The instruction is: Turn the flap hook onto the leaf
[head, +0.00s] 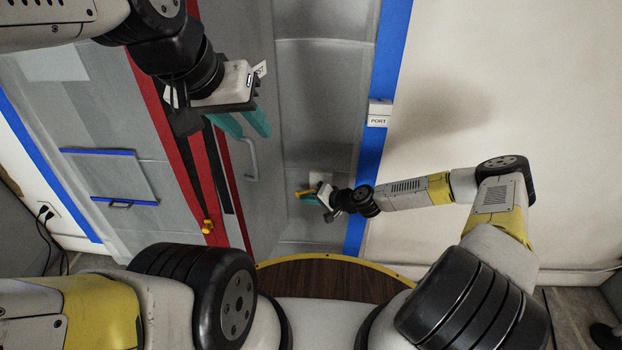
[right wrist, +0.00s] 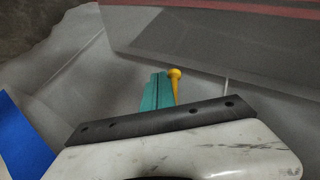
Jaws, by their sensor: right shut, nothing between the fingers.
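A small yellow piece (head: 302,193), which looks like the flap hook, sits low on the grey panel at centre. In the right wrist view it is a yellow peg with a rounded head (right wrist: 175,84). My right gripper (head: 311,198) is right beside it. In the right wrist view the right gripper's teal fingers (right wrist: 154,92) are closed together, with the yellow peg outside them on their right; I cannot tell whether they touch. My left gripper (head: 246,123) is in front of the grey leaf (head: 262,212), its teal fingers apart and empty. The hook's lower part is hidden.
A grey bar handle (head: 251,160) is on the leaf. Red and black strips run down to another yellow piece (head: 207,226). A blue strip (head: 391,60) and a PORT label (head: 378,121) border the white wall (head: 500,80). Cables (head: 46,240) hang at far left.

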